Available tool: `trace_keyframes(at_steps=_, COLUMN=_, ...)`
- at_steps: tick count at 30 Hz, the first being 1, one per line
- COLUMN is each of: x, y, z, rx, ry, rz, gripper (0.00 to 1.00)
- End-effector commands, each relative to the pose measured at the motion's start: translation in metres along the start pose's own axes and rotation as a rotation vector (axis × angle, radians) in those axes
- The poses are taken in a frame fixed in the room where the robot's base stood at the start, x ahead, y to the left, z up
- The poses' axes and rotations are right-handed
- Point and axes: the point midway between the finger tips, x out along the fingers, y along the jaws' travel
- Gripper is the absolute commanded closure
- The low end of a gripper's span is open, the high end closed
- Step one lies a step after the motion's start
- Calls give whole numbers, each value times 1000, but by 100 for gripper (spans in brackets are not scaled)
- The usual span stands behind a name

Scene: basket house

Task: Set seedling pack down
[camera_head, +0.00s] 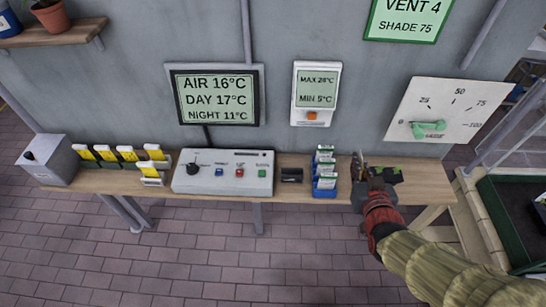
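My gripper (367,178) is at the right part of the wooden bench, at the end of my arm with a red cuff and a yellow-green sleeve. A small dark pack with green bits (389,174), which looks like the seedling pack, shows right beside and partly behind the gripper, at bench-top level. Its left side is hidden by the gripper. I cannot tell whether the fingers grip it, or whether it rests on the wood. A thin brownish piece (362,160) shows at the gripper's far side; what it is is unclear.
A blue rack of packets (325,182) stands just left of the gripper, with a small black box (291,175) beyond it. A control box (224,173) and yellow-and-white cards (127,155) stand farther left. Bare bench top (425,185) lies to the right. A wall dial (447,110) hangs above.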

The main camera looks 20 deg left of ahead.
Motion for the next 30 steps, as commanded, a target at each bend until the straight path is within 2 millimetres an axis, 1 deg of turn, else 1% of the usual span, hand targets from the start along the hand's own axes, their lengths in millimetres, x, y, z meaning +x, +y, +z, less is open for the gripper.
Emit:
trace_keyframes(at_steps=5, x=2, y=0, z=0, rx=0, ry=0, rz=0, gripper=100)
trace_keyframes(at_steps=8, x=14, y=3, z=2, rx=0, ry=0, rz=1, gripper=100)
trace_keyframes(at_steps=20, x=100, y=20, z=9, rx=0, ry=-1, rz=1, gripper=100)
trace_keyframes(at_steps=24, x=127, y=24, z=28, rx=1, ry=-3, rz=0, gripper=100)
trace_keyframes(at_steps=27, x=142, y=26, z=35, rx=0, ry=0, rz=0, gripper=100)
trace_keyframes(at_steps=30, x=152, y=27, z=40, rx=0, ry=1, rz=0, gripper=100)
